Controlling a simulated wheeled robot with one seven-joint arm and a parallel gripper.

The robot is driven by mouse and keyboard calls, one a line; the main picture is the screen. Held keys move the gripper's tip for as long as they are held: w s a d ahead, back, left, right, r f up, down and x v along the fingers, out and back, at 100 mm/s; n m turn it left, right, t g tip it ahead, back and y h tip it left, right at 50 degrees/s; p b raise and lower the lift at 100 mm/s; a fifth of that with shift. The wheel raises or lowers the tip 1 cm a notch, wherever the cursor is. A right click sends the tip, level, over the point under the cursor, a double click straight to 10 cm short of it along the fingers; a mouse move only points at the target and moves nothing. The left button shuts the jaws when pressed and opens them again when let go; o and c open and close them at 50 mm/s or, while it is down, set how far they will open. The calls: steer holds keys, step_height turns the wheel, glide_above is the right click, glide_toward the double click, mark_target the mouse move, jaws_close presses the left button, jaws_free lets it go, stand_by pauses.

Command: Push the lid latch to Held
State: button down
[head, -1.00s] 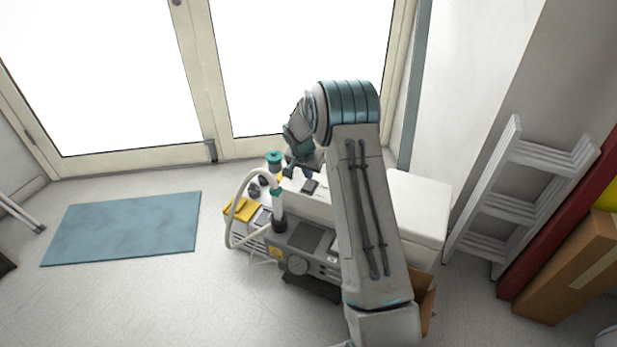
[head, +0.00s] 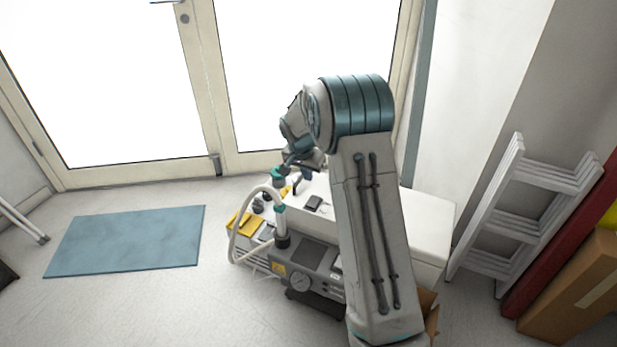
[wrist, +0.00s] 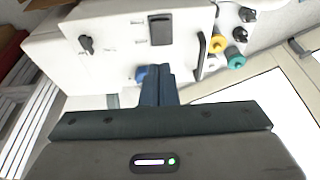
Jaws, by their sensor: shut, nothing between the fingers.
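The white compressor housing (head: 425,213) stands below my arm, and its panel fills the top of the wrist view (wrist: 115,42). On the panel are a black rocker-like part (wrist: 160,29) with small labels beside it, a small black turn-piece (wrist: 86,44), and a black bar handle (wrist: 202,52). I cannot tell for certain which is the lid latch; the labels are too small to read. My gripper (wrist: 157,72) is shut and empty, its fingertips over the panel beside a partly hidden blue part (wrist: 140,73). Contact with the panel cannot be told.
Black, yellow and teal knobs (wrist: 236,61) sit beyond the handle. A teal-capped column with a pale hose (head: 238,220) stands at the machine's left. A ladder (head: 515,215) and cardboard box (head: 570,285) are at right. Floor around the blue mat (head: 125,242) is clear.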

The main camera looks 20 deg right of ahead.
mark_target(315, 198)
steer(key=b, duration=0.4)
steer(key=w+b, duration=0.1)
steer(key=b, duration=0.4)
steer(key=shift+w+d+r, duration=0.1)
steer(key=shift+w+d, duration=0.1)
steer(key=shift+d, duration=0.15)
steer(key=shift+r, duration=0.1)
steer(key=b+x, duration=0.4)
steer(key=x, duration=1)
steer(key=shift+s, duration=0.1)
